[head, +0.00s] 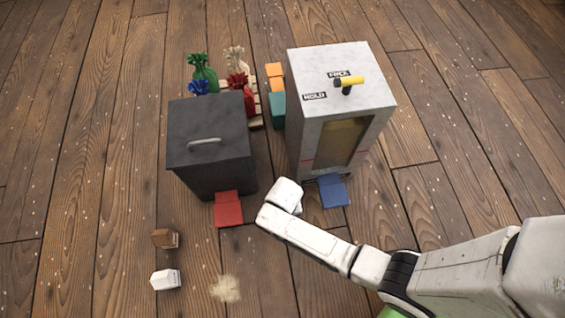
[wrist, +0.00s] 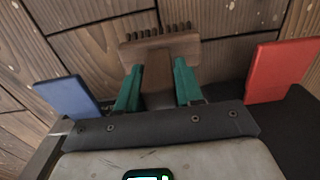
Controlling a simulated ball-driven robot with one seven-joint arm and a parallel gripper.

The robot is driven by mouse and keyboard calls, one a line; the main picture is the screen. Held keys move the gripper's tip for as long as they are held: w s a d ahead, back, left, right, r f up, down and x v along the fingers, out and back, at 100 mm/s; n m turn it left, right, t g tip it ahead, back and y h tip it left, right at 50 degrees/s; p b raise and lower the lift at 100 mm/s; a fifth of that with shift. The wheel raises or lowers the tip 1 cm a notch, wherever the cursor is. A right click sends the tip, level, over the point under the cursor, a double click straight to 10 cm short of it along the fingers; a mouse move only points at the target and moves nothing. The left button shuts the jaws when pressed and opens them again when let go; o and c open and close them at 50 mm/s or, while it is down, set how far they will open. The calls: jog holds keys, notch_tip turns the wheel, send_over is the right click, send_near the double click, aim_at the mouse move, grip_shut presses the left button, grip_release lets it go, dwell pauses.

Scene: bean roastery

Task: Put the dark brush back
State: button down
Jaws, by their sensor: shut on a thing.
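The dark brush (wrist: 160,48) has a brown wooden head with a row of dark bristles. In the wrist view my gripper (wrist: 157,82) is shut on its handle, with one teal finger on each side. The bristles point away from the wrist over the plank floor. In the head view the end of my arm (head: 284,194) is low between the red and blue flaps, and the fingers and brush are hidden. I cannot tell whether the brush touches anything.
A dark bin (head: 208,160) has a red flap (head: 228,209) at its front. A pale cabinet (head: 318,85), with a yellow-handled lever (head: 349,82) on top, has a blue flap (head: 333,191). Colored sacks (head: 204,72) stand behind. A brown carton (head: 165,239), white carton (head: 165,280) and pale spill (head: 226,289) lie front left.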

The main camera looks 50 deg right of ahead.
jog(key=shift+w+f+b, duration=0.3)
jog(key=shift+f, duration=0.1)
jog(key=shift+w+f+b, duration=0.1)
jog(key=shift+f+b, duration=0.75)
jog(key=shift+f, duration=0.65)
jog(key=shift+f, duration=0.15)
jog(key=c, duration=0.7)
grip_release()
notch_tip(320, 180, up, 12)
jog(key=p, duration=0.7)
jog(key=s+d+r+n, duration=0.2)
jog(key=s+r, duration=0.1)
jog(key=r, duration=0.3)
jog(key=s+d+r+n, duration=0.2)
jog(key=s+d+r, duration=0.1)
jog(key=r, duration=0.4)
jog(key=s+d+r+n+t, duration=0.1)
jog(key=s+d+r+n, duration=0.1)
jog(key=r, duration=0.5)
jog(key=shift+s+d+r+n, duration=0.1)
jog(key=shift+s+d+n, duration=0.15)
jog(key=shift+s, duration=0.25)
jog(key=shift+s+d+r+n, duration=0.1)
jog(key=shift+s+d+n, duration=0.1)
jog(key=shift+s, duration=0.3)
jog(key=shift+f, duration=0.1)
